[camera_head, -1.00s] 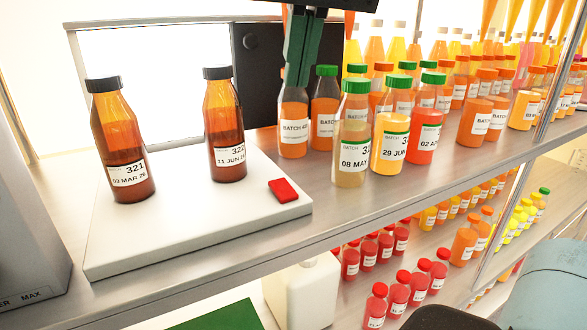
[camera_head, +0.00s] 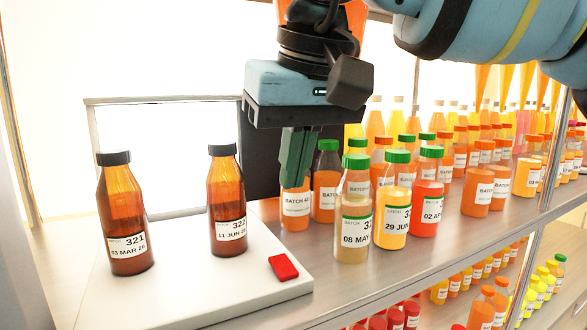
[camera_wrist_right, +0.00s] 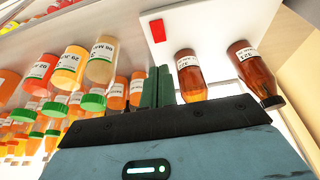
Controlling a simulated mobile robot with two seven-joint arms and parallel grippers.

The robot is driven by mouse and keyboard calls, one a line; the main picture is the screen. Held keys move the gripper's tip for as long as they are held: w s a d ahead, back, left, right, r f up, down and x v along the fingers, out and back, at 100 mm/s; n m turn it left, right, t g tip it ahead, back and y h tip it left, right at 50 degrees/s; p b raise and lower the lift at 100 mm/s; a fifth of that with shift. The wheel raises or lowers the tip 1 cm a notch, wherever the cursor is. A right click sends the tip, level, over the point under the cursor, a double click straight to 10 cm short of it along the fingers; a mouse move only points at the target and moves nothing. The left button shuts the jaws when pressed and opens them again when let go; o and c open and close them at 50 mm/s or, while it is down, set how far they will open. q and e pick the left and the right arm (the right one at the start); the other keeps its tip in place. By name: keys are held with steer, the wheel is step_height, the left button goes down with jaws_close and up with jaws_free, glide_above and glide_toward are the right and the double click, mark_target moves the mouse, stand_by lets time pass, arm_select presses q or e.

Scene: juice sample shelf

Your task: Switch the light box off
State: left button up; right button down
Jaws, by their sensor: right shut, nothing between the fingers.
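The light box has a white base (camera_head: 150,305) on the shelf and a bright white upright panel (camera_head: 170,150) in a grey frame behind. Its red switch (camera_head: 283,267) sits at the base's right front corner; the switch also shows in the right wrist view (camera_wrist_right: 157,30). Two amber bottles, 321 (camera_head: 123,215) and 322 (camera_head: 227,205), stand upright on the base. My right gripper (camera_head: 287,200) points down, shut and empty, above and behind the switch and apart from it. Its closed fingers show in the right wrist view (camera_wrist_right: 158,80). My left gripper is not in view.
Green-capped juice bottles (camera_head: 354,210) stand close to the right of the base and my fingers. Orange bottles (camera_head: 295,205) are just behind the fingers. More bottles fill the shelf to the right and the shelf below. The base in front of bottle 322 is clear.

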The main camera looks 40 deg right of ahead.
mark_target(281, 258)
steer(key=x, duration=1.1)
steer(key=shift+s+f, duration=0.2)
steer(key=shift+s, duration=0.1)
